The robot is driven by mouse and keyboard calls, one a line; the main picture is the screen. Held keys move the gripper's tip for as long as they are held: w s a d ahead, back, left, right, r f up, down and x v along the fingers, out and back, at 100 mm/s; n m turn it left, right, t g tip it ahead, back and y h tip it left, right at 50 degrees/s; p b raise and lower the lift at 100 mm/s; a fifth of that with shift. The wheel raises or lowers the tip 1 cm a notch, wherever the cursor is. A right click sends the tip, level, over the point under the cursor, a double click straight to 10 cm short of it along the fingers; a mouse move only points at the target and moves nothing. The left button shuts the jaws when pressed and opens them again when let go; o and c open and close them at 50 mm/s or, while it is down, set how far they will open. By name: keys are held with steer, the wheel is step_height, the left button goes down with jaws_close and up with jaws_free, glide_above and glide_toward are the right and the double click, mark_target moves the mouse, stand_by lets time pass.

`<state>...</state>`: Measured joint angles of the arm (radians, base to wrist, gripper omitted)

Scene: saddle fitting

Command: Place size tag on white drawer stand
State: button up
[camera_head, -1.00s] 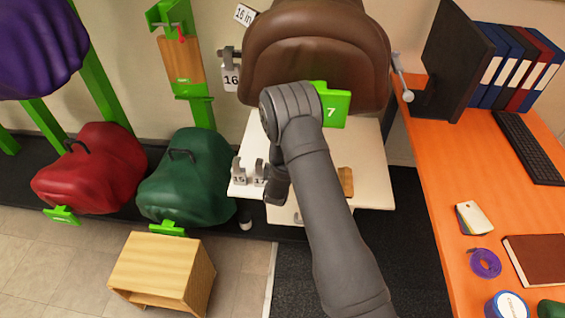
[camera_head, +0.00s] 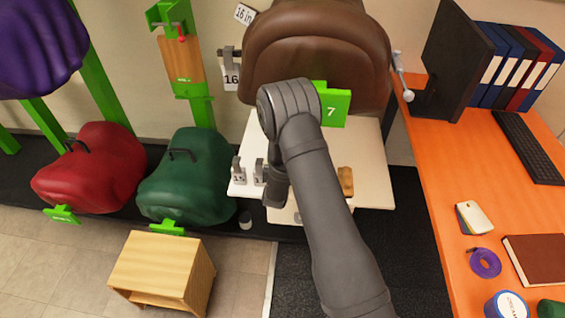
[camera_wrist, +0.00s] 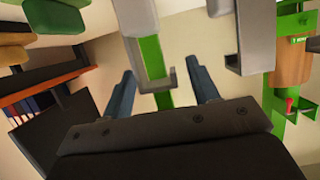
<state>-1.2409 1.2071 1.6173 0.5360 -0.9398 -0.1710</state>
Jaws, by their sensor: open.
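The white drawer stand (camera_head: 375,185) stands under the brown saddle (camera_head: 315,50). Two small grey-white tags, a left one (camera_head: 239,177) and a right one (camera_head: 259,178), stand upright at its left edge; their numbers are hard to read now. A tag marked 16 (camera_head: 231,77) hangs from a dark bracket left of the saddle. My gripper (camera_head: 276,182) is low over the stand, just right of the right tag. In the wrist view my gripper (camera_wrist: 160,70) is open, its fingers either side of a grey hooked piece (camera_wrist: 138,30); contact is unclear. Another grey piece (camera_wrist: 250,38) is to the right.
A green block marked 7 (camera_head: 335,110) is in front of the saddle, partly behind my arm. A small wooden piece (camera_head: 346,181) lies on the stand's right part. Left are a green saddle (camera_head: 190,180) and a wooden box (camera_head: 160,270); right is an orange desk (camera_head: 430,160).

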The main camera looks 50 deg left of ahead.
steer(key=v, duration=1)
steer(key=shift+d, duration=0.2)
steer(key=shift+s, duration=0.1)
steer(key=x, duration=1.2)
steer(key=shift+a+f, duration=0.1)
steer(key=shift+f, duration=0.1)
step_height(320, 180, up, 3)
steer(key=shift+f, duration=0.15)
steer(key=shift+r, duration=0.75)
steer(key=shift+f, duration=0.1)
